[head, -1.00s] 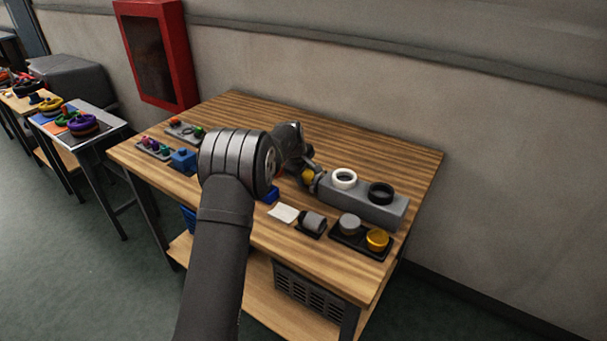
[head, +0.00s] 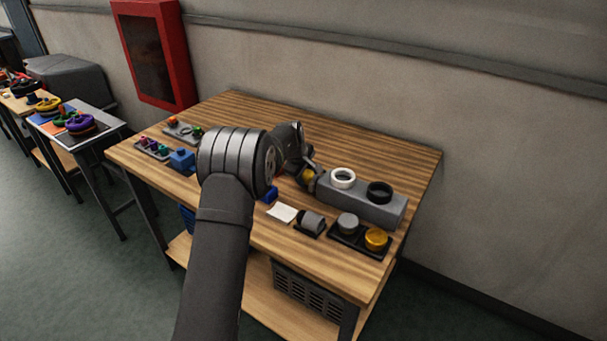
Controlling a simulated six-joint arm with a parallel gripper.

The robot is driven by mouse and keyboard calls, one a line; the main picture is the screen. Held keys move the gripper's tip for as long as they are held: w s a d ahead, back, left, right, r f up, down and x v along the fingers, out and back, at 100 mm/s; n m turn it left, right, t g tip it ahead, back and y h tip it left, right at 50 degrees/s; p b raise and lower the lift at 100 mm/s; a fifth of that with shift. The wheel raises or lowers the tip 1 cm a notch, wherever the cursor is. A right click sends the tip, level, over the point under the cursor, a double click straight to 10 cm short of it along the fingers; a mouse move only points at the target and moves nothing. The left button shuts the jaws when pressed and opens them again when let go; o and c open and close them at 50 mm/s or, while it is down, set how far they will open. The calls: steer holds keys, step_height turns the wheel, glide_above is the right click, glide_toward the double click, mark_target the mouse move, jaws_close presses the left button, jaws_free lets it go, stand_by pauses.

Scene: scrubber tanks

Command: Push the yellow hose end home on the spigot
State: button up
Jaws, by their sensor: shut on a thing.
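My gripper (head: 309,178) is at the left end of a grey block (head: 372,212) on the wooden table, partly hidden behind my own wrist. A small yellow piece (head: 308,174), which looks like the yellow hose end, shows between its jaws, and the gripper is shut on it. The piece is close to the block's left end. I cannot tell whether it touches or sits over a spigot there. The spigot itself is not visible, and the rest of the hose is hidden.
The block carries a white ring (head: 343,185) and a black ring (head: 380,186). In front is a black tray (head: 354,243) with a grey cap (head: 348,222) and a yellow cap (head: 376,238). A white card (head: 282,213) lies nearby. The table's back is clear.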

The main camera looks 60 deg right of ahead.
steer(key=shift+s, duration=1.1)
stand_by(0.5)
steer(key=o, duration=1.2)
steer(key=shift+o, duration=0.2)
steer(key=v, duration=1.7)
steer(key=shift+r, duration=0.25)
steer(key=x, duration=1.7)
steer(key=shift+w+f, duration=0.1)
steer(key=shift+f, duration=0.1)
steer(key=shift+w, duration=0.1)
